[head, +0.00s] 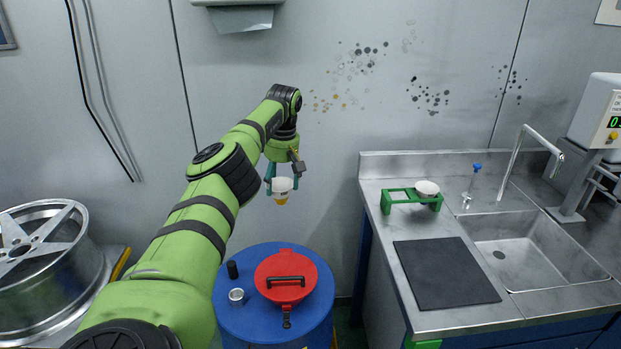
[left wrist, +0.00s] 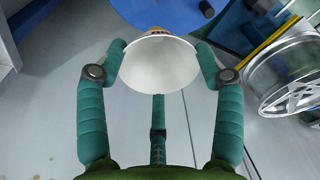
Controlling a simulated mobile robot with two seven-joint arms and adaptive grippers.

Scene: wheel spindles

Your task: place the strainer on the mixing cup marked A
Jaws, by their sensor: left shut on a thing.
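My left gripper (head: 282,186) is shut on a white cone-shaped strainer (head: 281,195) with an orange-yellow lower tip. It holds the strainer upright in the air, above and behind the blue drum. My right gripper is out of view.
The blue drum (head: 248,321) also bears a red lid (head: 273,268) with a black handle and a black cylinder (head: 232,269). At right, a green rack (head: 397,197) with a white bowl-like piece (head: 427,187), a dark mat (head: 444,278) and a sink (head: 540,260) occupy the steel counter. A wheel (head: 45,265) lies at left.

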